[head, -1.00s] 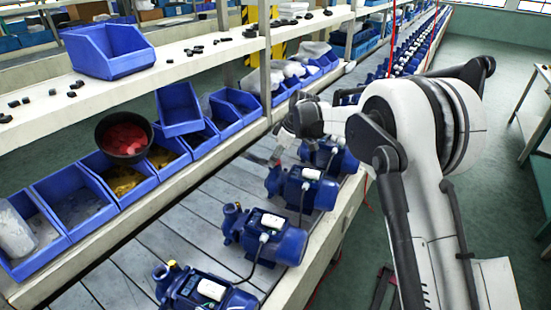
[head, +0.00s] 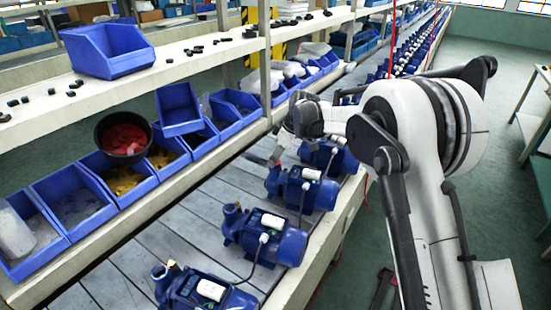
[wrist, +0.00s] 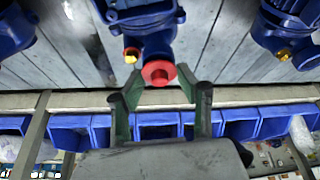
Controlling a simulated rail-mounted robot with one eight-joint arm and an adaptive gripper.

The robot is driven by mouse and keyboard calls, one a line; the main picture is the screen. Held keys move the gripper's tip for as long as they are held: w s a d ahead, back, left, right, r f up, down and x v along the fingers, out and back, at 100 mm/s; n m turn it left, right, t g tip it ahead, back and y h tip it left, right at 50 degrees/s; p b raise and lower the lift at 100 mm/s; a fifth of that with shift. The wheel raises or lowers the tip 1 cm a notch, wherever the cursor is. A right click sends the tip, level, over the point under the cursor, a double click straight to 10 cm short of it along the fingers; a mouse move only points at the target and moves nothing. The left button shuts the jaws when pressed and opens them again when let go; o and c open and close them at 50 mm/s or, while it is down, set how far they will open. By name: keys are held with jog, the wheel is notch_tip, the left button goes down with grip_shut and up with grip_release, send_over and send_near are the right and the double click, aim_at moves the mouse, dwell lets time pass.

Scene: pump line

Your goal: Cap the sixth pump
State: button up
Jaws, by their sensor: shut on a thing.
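In the wrist view a red cap (wrist: 158,73) is between the green fingertips of my gripper (wrist: 160,83), which is shut on it. The cap is in line with the front port of a blue pump (wrist: 150,28) and overlaps it in the picture. I cannot tell whether it is seated. A yellow fitting (wrist: 131,55) is beside the cap on this pump. In the head view my gripper (head: 276,157) is low over the conveyor, by the port end of a blue pump (head: 302,188). The cap cannot be made out there.
Nearer blue pumps (head: 265,238) stand in a row on the slatted conveyor (head: 135,262). Blue bins (head: 75,200) line its left side. A black bowl (head: 124,138) of red pieces rests on the bins. A shelf (head: 165,75) with small black parts runs above.

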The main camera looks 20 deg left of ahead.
jog(key=shift+f+b, duration=0.45)
dwell(0.3)
jog(key=o, duration=0.8)
jog(key=p+v, duration=0.1)
jog(key=v, duration=0.5)
jog(key=shift+r, duration=0.15)
dwell(0.4)
jog(key=v, duration=1.1)
jog(key=shift+r, duration=0.4)
jog(key=shift+d, duration=0.15)
